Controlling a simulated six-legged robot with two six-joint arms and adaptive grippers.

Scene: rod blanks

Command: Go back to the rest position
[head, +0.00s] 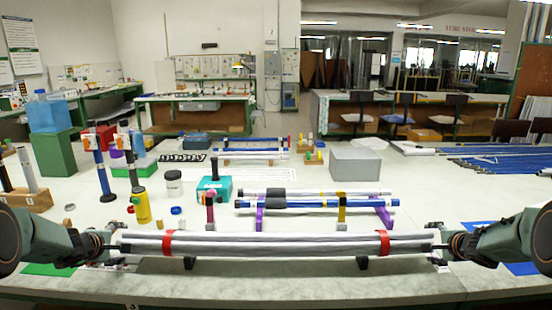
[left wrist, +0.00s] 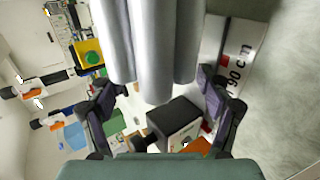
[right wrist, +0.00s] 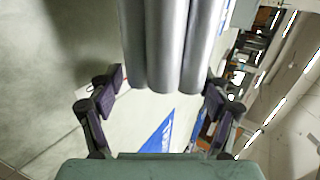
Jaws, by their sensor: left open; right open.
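A bundle of grey rods (head: 275,243) with a red band near each end lies level across the front of the table, on small black supports (head: 362,262). My left gripper (head: 112,246) is open at the bundle's left end. In the left wrist view the rod ends (left wrist: 155,60) lie between the spread fingers, with gaps at the sides. My right gripper (head: 441,244) is open at the right end. In the right wrist view the rods (right wrist: 165,50) lie between its open fingers, apart from them at the sides.
Behind the bundle, more rods (head: 320,203) lie on purple and yellow holders. A yellow bottle (head: 142,207), a teal box (head: 214,188) and upright tools stand at left. A grey box (head: 357,164) stands farther back. The table at right is mostly clear, with blue rods (head: 500,160) beyond.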

